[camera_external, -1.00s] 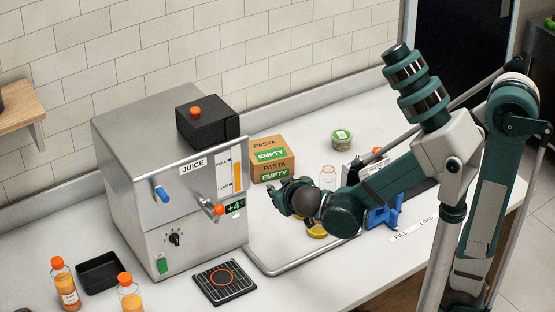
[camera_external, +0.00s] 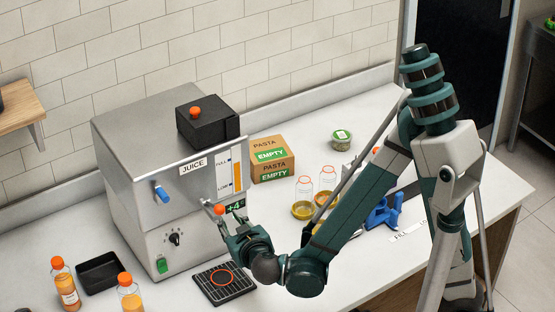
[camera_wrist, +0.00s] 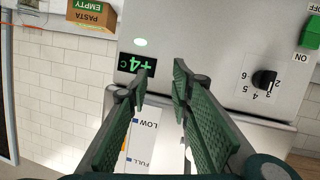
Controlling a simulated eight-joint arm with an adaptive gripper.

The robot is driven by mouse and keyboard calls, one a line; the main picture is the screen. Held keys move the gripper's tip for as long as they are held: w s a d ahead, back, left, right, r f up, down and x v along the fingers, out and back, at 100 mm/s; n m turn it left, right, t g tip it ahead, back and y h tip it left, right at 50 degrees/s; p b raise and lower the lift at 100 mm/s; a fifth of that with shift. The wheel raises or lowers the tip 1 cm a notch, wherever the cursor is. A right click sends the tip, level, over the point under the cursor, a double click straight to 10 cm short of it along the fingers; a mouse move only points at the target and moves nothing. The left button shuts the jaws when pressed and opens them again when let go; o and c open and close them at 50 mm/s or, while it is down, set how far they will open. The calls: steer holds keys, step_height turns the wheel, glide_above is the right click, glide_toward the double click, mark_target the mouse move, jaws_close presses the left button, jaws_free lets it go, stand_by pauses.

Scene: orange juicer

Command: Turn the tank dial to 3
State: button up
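The tank dial (camera_external: 175,239) is a small black knob low on the front of the steel juicer (camera_external: 150,210). In the wrist view the dial (camera_wrist: 264,79) sits right of my fingers, with numbers around it; the picture is turned about upside down. I cannot tell for sure which number it points to. My gripper (camera_external: 232,236) is in front of the juicer, right of the dial and apart from it. In the wrist view my gripper (camera_wrist: 160,88) has its two green fingers apart with nothing between them.
An orange-tipped lever (camera_external: 219,209) juts out close to my gripper, beside the +4 display (camera_external: 236,208). A green switch (camera_external: 162,265) is below the dial. A black grate (camera_external: 222,286) lies below my gripper. Juice bottles (camera_external: 64,283) and a black tray (camera_external: 100,271) stand at left.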

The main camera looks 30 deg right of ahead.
mark_target(174, 242)
steer(key=s+a+f+t+y, duration=0.1)
steer(key=s+a, duration=0.1)
steer(key=a, duration=0.6)
steer(key=s+a+f+t+y, duration=0.1)
steer(key=s+a+t, duration=0.1)
steer(key=a, duration=0.6)
steer(key=shift+s+f+y+p, duration=0.15)
steer(key=shift+s+y+p, duration=0.25)
steer(key=shift+p, duration=0.05)
steer(key=shift+w+b, duration=0.5)
steer(key=shift+w, duration=3.4)
steer(key=c, duration=0.6)
